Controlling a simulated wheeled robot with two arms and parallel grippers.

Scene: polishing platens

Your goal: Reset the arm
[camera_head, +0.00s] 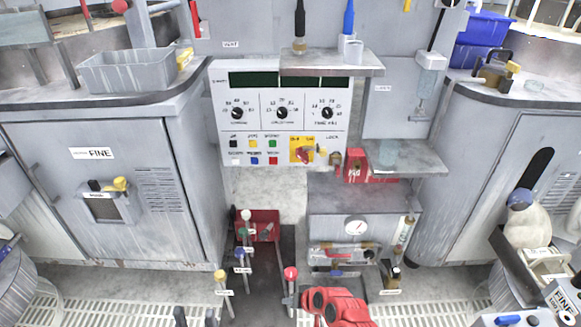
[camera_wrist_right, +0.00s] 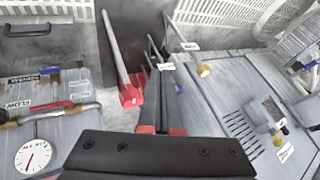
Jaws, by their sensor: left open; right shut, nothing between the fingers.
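My right gripper (camera_head: 289,301), with its red wrist, is low in the middle of the head view, just below the red-knobbed lever (camera_head: 290,273). It is shut and empty. In the right wrist view its dark fingers (camera_wrist_right: 170,82) are together, and a grey rod with a red end (camera_wrist_right: 130,95) stands beside them; I cannot tell whether they touch. My left gripper (camera_head: 195,318) shows only as two dark, parted fingertips at the bottom edge, near the yellow-knobbed lever (camera_head: 220,276). It is open, with nothing seen between the tips.
The control panel (camera_head: 282,110) stands above, between the left cabinet (camera_head: 130,220) marked FINE and the right cabinet (camera_head: 490,170). More levers (camera_head: 240,253) and a red bin (camera_head: 262,222) are left of centre. A gauge unit (camera_head: 340,228) is right. Perforated floor grating (camera_head: 110,312) lies in front.

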